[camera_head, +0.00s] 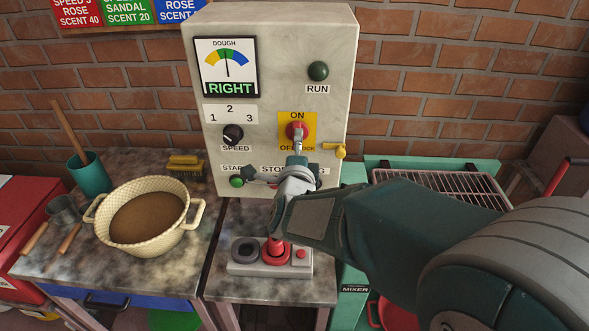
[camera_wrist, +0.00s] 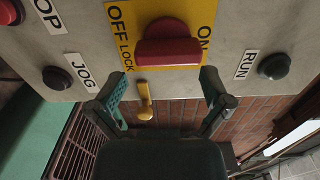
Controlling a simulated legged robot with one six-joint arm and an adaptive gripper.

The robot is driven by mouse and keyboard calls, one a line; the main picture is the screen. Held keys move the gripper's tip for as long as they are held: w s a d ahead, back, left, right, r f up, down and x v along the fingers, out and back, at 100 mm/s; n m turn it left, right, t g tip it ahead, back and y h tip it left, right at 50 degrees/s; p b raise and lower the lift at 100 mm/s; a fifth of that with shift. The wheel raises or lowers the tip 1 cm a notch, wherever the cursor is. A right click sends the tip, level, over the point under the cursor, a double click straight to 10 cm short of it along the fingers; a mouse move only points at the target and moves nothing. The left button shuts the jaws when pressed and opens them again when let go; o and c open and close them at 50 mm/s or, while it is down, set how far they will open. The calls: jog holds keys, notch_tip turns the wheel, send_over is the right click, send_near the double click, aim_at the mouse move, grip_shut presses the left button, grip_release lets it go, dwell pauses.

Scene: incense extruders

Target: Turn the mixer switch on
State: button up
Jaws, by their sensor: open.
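The mixer switch, a red rotary knob (camera_head: 297,131), sits on a yellow plate marked ON above and OFF LOCK below, on the pale control cabinet (camera_head: 281,45). In the wrist view the red knob (camera_wrist: 167,48) stands beyond my fingertips, with ON to its right and OFF LOCK to its left. My gripper (camera_head: 275,160) is in front of the panel, partly covering the STOP row and the plate's lower part. It also shows in the wrist view (camera_wrist: 163,95), with its fingers spread wide and nothing between them. I cannot tell where the knob points.
A yellow lever-like part (camera_head: 341,151) sticks out right of the plate. A green RUN button (camera_head: 318,71) and a SPEED knob (camera_head: 233,134) are on the panel. A grey box with a red part (camera_head: 276,251) stands below. A cream pot (camera_head: 142,240) stands left.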

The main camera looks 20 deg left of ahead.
jog(key=v, duration=1)
jog(key=shift+a, duration=0.2)
jog(key=shift+d+r, duration=0.1)
jog(key=shift+r, duration=0.1)
